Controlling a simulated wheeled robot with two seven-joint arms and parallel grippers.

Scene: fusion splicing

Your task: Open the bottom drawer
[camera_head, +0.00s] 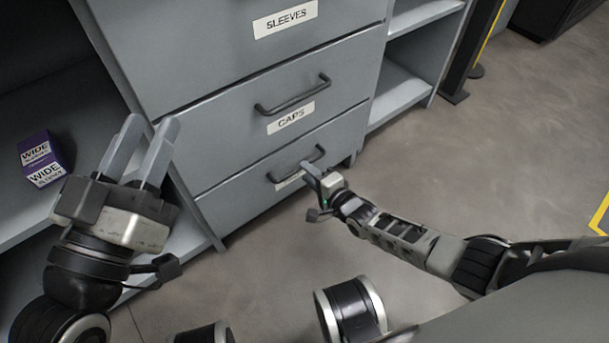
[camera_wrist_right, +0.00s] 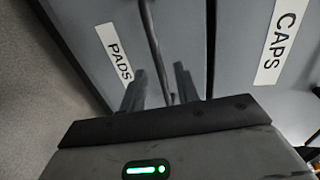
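The bottom drawer (camera_head: 240,196) of the grey cabinet is closed, with a dark bar handle (camera_head: 290,170). Its label in the head view is mostly hidden; the right wrist view shows it as PADS (camera_wrist_right: 114,52). My right gripper (camera_head: 312,172) is at the right part of this handle. In the right wrist view, the fingers of my right gripper (camera_wrist_right: 160,88) are apart, with the handle (camera_wrist_right: 153,45) running between them; I cannot tell whether they touch it. My left gripper (camera_head: 148,130) is open and empty, left of the drawers.
The CAPS drawer (camera_head: 230,130) and SLEEVES drawer (camera_head: 200,45) above are closed. A purple WIDE box (camera_head: 46,158) lies on the left shelf. Open shelves (camera_head: 398,90) and a dark post (camera_head: 470,55) stand to the right. The floor (camera_head: 490,150) before the cabinet is clear.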

